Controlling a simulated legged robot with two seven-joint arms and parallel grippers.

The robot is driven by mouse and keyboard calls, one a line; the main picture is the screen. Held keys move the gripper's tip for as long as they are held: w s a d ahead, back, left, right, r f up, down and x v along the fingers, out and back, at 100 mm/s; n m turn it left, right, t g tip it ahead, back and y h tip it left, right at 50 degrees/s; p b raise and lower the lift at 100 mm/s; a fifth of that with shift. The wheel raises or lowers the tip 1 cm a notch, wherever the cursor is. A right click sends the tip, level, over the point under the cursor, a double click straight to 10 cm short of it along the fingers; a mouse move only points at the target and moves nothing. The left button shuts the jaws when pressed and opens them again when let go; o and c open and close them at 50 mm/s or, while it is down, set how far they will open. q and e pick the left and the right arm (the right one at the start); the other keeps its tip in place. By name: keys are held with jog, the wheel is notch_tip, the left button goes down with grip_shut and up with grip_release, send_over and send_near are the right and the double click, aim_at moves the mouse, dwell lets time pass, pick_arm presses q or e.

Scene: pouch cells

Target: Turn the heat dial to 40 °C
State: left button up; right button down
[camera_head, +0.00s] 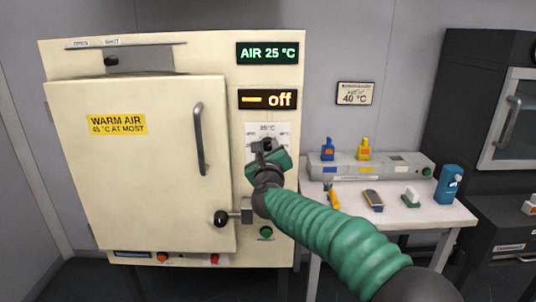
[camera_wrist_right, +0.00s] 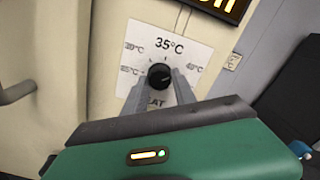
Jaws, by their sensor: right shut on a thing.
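The black heat dial (camera_head: 267,144) sits on a white scale plate on the right panel of the cream warm-air cabinet (camera_head: 145,165). In the right wrist view the dial (camera_wrist_right: 160,76) has 35 °C printed above it and 40 °C to its right; the left-hand labels are blurred. A faint light mark on the knob seems to point right, but its exact setting is unclear. My right gripper (camera_head: 264,148) has its fingers on both sides of the dial and is shut on it; the fingers also show in the wrist view (camera_wrist_right: 163,88). My left gripper is out of view.
A display (camera_head: 267,53) reads AIR 25 °C and one below (camera_head: 267,99) reads off. A wall sign (camera_head: 355,94) shows 40 °C. The cabinet door handle (camera_head: 199,139) and latch lever (camera_head: 222,217) stick out left of my arm. A table (camera_head: 420,214) with small items stands right.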

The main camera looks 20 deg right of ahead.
jog(key=shift+f, duration=0.1)
dwell(0.3)
jog(key=c, duration=1.2)
grip_release()
jog(key=shift+w, duration=0.1)
jog(key=shift+c, duration=0.2)
jog(key=shift+o, duration=1.1)
jog(key=shift+w+f, duration=0.1)
jog(key=shift+s, duration=0.2)
jog(key=v, duration=1.6)
jog(key=shift+s+b, duration=0.25)
jog(key=shift+b, duration=0.2)
jog(key=shift+a, duration=0.15)
